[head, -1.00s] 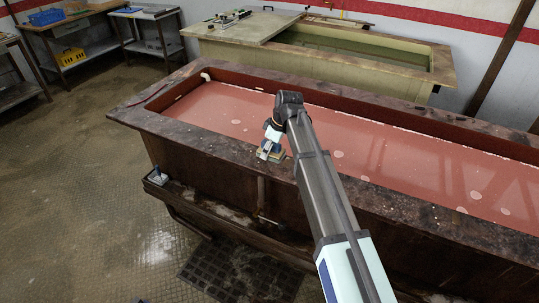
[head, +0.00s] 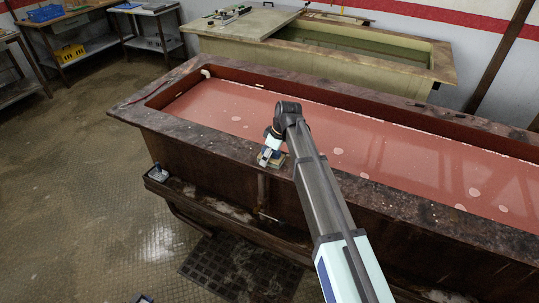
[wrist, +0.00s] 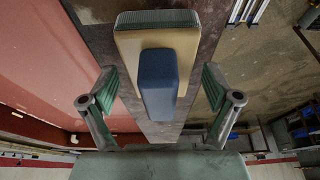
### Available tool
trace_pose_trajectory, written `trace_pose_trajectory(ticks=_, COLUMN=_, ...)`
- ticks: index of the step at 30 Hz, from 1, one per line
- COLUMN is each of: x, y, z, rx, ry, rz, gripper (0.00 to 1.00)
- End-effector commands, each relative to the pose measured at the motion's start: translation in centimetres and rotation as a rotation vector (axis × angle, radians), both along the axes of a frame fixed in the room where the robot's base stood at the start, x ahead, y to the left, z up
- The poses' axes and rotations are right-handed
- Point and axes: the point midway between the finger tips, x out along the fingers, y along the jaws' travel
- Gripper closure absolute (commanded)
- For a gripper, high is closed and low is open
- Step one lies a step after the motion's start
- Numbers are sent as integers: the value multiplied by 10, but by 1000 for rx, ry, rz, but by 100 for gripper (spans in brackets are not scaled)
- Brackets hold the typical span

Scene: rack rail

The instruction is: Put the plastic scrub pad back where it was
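The plastic scrub pad appears to be the block with a blue grip (wrist: 158,82), a tan body and a ridged green-grey edge. In the wrist view it lies on the dark rim of the red-lined tank, between my fingers. In the head view it shows as a small tan piece (head: 277,163) on the near rim, partly hidden by my gripper (head: 271,152). My gripper (wrist: 160,88) is open, with one finger on each side of the blue grip and visible gaps to both. The pad's underside is hidden.
The tank rim (head: 400,197) runs along both sides of the pad, and the red tank floor (head: 235,112) lies behind it. A pale tank (head: 345,62) stands behind, and benches (head: 75,35) stand at the far left.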

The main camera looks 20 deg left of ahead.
Motion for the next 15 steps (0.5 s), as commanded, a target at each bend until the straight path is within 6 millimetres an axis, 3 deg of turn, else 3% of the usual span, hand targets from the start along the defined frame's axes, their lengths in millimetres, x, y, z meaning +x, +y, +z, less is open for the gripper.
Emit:
trace_pose_trajectory(ticks=8, x=0, y=0, z=2, rx=0, ry=0, rz=0, gripper=11)
trace_pose_trajectory(ticks=15, x=0, y=-5, z=19, rx=2, ry=-2, rz=-1, gripper=11)
